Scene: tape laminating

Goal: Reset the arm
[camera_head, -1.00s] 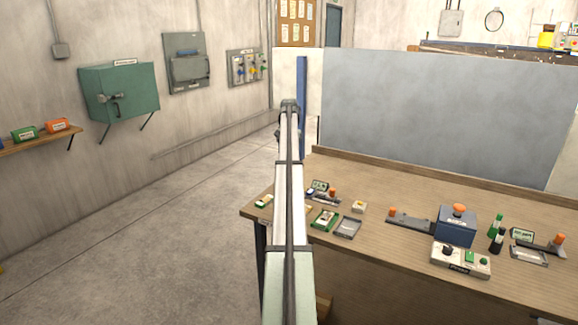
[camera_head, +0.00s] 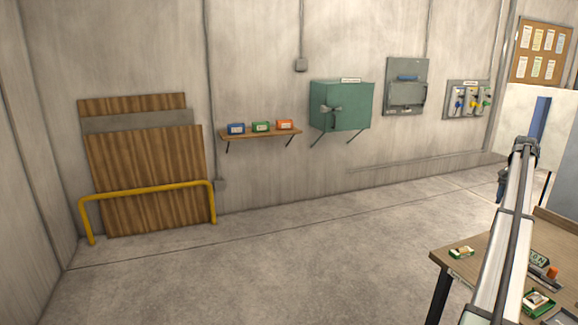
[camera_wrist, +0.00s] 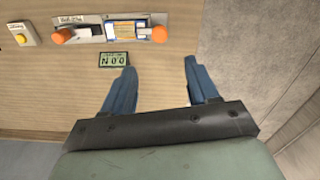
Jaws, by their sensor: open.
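My arm reaches forward at the right edge of the head view, and my gripper (camera_head: 503,185) shows small at its far end, past the left end of the workbench (camera_head: 447,256). In the wrist view, my gripper (camera_wrist: 160,85) has its two blue fingers spread wide apart, with nothing between them. Below the fingers lies the wooden bench top (camera_wrist: 40,100). A small green display sign (camera_wrist: 114,60) is just beyond the left fingertip. A tape fixture with orange knobs (camera_wrist: 110,31) lies farther off.
In the head view, a green wall cabinet (camera_head: 341,107), grey electrical panels (camera_head: 407,87), a shelf (camera_head: 262,133) with coloured boxes and a yellow rail (camera_head: 148,190) line the wall. The floor between is clear.

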